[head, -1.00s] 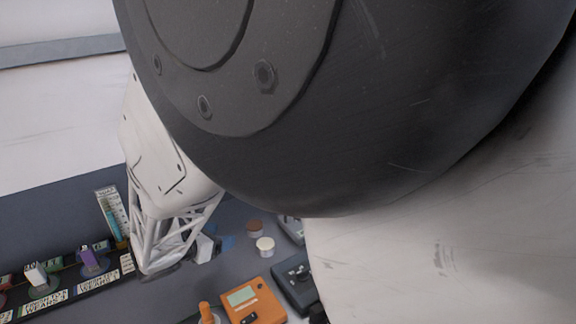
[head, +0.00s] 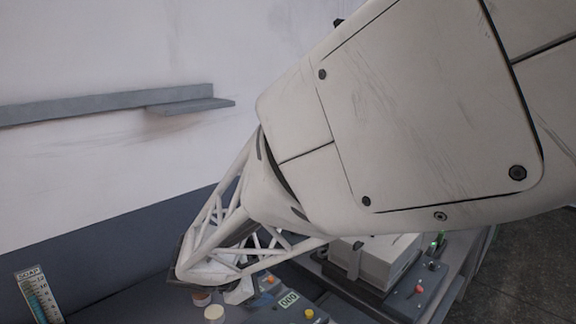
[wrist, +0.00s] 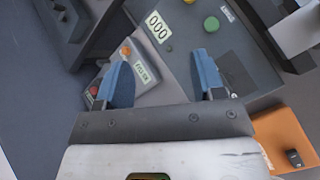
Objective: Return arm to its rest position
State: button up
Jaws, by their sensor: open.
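My gripper (wrist: 162,78) shows in the wrist view with its two blue fingers wide apart and nothing between them. Below and beyond the fingers is a dark grey instrument (wrist: 178,62) with a "000" display, a green button and small coloured controls. I cannot tell the exact gap between fingers and instrument. In the head view my pale arm spans from the upper right down to the lower middle, and its lattice section ends above the bench. The fingers cannot be made out there.
In the head view, the "000" display (head: 288,299) and a pale boxy machine (head: 377,258) stand below my arm. A wall shelf (head: 190,105) is upper left. An orange device (wrist: 285,139) shows in the wrist view.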

jog(key=s+d+r+m+g+y, duration=0.15)
jog(key=s+d+m, duration=0.25)
jog(key=d, duration=0.4)
jog(key=s+d+r+m+g+y, duration=0.1)
jog(key=s+d+r+m+g, duration=0.15)
jog(key=d+m, duration=0.4)
jog(key=s+d+r+m+y, duration=0.2)
jog(key=s+d+m, duration=0.2)
jog(key=s, duration=0.3)
jog(key=s+d+r+m+t+y, duration=0.1)
jog(key=s+d+r+m+y, duration=0.1)
jog(key=s+d+m, duration=0.3)
jog(key=shift+s+d+y, duration=0.45)
jog(key=shift+s+d, duration=0.2)
jog(key=shift+s, duration=0.35)
jog(key=shift+m, duration=0.25)
